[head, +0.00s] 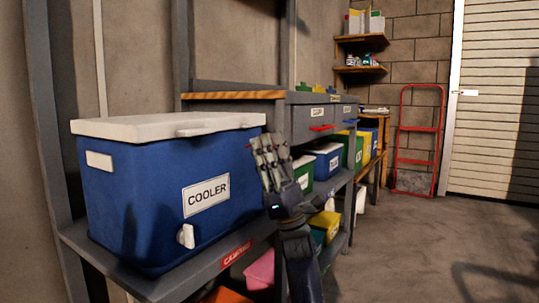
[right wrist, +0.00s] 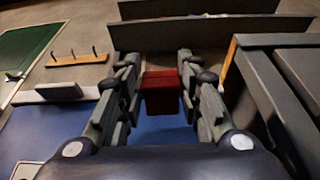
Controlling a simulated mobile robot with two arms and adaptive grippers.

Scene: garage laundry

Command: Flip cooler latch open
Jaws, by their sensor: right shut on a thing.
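The blue cooler (head: 150,205) with a white lid (head: 165,125) stands on a grey shelf, its lid down. A "COOLER" label (head: 206,194) and a white spigot (head: 186,236) are on its front. My right gripper (head: 267,150) is at the cooler's right end, just below lid height. In the right wrist view its fingers (right wrist: 162,95) are on either side of a red block (right wrist: 162,92) by a blue surface (right wrist: 150,130). The block looks like the cooler's latch. The gripper is closed on it. In the head view the hand hides this spot. My left gripper is out of view.
The grey shelf (head: 185,277) carries a red label (head: 236,253). A grey drawer unit (head: 318,122) with a red handle (head: 322,128) stands behind. Coloured bins (head: 325,160) line the lower shelf. The floor at right is clear.

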